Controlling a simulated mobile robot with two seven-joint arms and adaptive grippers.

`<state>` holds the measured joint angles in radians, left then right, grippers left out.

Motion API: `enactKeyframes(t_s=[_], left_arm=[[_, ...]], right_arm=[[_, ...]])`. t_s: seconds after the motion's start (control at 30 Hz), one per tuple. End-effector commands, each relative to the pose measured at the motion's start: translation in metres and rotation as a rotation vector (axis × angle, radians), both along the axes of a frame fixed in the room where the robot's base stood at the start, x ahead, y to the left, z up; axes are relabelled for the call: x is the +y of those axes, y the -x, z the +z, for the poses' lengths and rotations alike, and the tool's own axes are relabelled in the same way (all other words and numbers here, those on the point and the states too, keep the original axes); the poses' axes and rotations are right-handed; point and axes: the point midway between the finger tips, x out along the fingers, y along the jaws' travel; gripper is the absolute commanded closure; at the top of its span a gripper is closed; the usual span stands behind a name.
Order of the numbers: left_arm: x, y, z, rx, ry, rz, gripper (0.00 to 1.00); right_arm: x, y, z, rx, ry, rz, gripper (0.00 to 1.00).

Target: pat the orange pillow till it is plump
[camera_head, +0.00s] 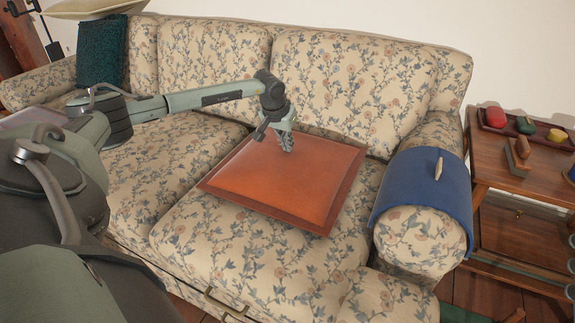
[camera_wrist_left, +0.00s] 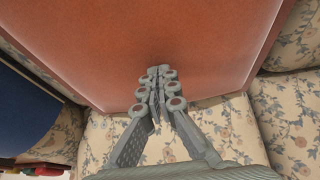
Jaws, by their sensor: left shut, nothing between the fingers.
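The orange pillow (camera_head: 282,182) is square with a darker flat border. It lies on the right-hand seat of a floral sofa, and it fills the upper part of the left wrist view (camera_wrist_left: 150,38). My left gripper (camera_head: 288,148) is shut and empty, pointing down at the pillow's back part. In the left wrist view its closed fingertips (camera_wrist_left: 158,72) overlap the pillow near one edge; whether they touch it I cannot tell. My right gripper is not in view.
The floral sofa (camera_head: 210,235) has a high backrest behind the pillow. A blue cloth (camera_head: 425,190) drapes the right armrest with a small light object on it. A wooden side table (camera_head: 497,170) at right holds several small coloured items. A dark green cushion (camera_head: 101,50) leans at the back left.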

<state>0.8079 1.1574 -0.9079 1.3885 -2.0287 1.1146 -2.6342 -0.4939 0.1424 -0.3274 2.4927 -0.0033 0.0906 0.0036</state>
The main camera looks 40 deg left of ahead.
Motion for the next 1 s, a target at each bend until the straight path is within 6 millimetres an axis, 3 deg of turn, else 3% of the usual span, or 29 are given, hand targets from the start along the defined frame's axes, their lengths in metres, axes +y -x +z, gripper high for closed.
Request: enactKeyframes(t_s=[0.5, 1.0], left_arm=[[0.0, -0.001, 0.0, -0.003, -0.001, 0.0, 1.0], [0.0, -0.001, -0.019, -0.004, 0.0, 0.0, 1.0]], right_arm=[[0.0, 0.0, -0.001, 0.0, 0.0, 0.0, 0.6], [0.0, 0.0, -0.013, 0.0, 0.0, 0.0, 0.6]])
